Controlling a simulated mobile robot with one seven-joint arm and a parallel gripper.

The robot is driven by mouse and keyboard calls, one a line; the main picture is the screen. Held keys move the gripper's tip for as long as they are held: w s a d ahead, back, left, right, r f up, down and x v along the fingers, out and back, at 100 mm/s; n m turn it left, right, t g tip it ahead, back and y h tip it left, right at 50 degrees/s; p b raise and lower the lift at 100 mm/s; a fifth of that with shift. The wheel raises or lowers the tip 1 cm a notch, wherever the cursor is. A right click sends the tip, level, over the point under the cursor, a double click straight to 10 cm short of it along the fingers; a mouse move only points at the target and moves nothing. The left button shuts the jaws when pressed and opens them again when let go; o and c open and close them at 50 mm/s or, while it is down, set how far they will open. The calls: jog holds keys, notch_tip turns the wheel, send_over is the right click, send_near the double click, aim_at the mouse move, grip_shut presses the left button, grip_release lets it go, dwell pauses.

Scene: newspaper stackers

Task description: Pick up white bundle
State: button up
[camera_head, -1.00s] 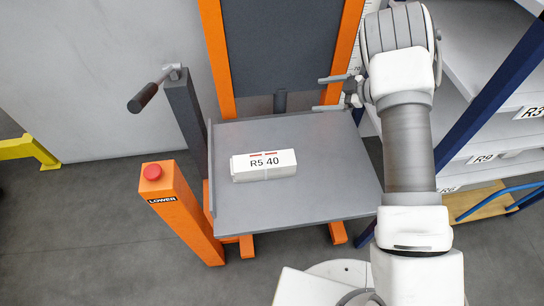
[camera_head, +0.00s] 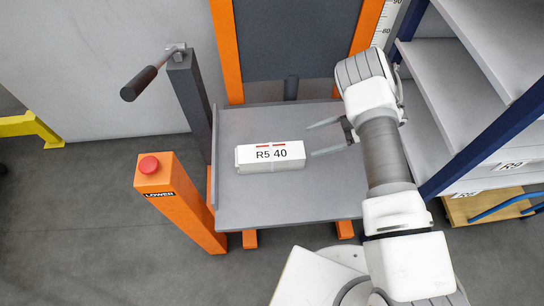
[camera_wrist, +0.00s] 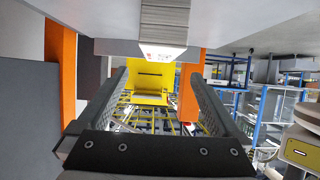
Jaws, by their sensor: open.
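The white bundle (camera_head: 270,157), labelled "R5 40" with red marks, lies flat on the grey platform (camera_head: 290,205) of an orange-framed lift. My gripper (camera_head: 311,140) is open and empty, just right of the bundle, its fingers pointing left toward the bundle's right end and apart from it. The wrist view looks upside down. There the bundle (camera_wrist: 163,25) shows at the top centre, beyond the two open fingers (camera_wrist: 160,105), its layered end facing me and part of it cut off by the frame edge.
An orange post (camera_head: 180,205) with a red button and "LOWER" sign stands front left. A crank handle (camera_head: 140,82) sits on a dark post behind it. Blue-framed shelving (camera_head: 490,130) stands close to my arm on the right. The platform around the bundle is clear.

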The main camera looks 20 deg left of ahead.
aim_at(282, 150)
jog(key=b+x, duration=0.3)
jog(key=x, duration=1)
jog(key=shift+s+a, duration=0.1)
grip_shut()
jog(key=shift+r, duration=0.15)
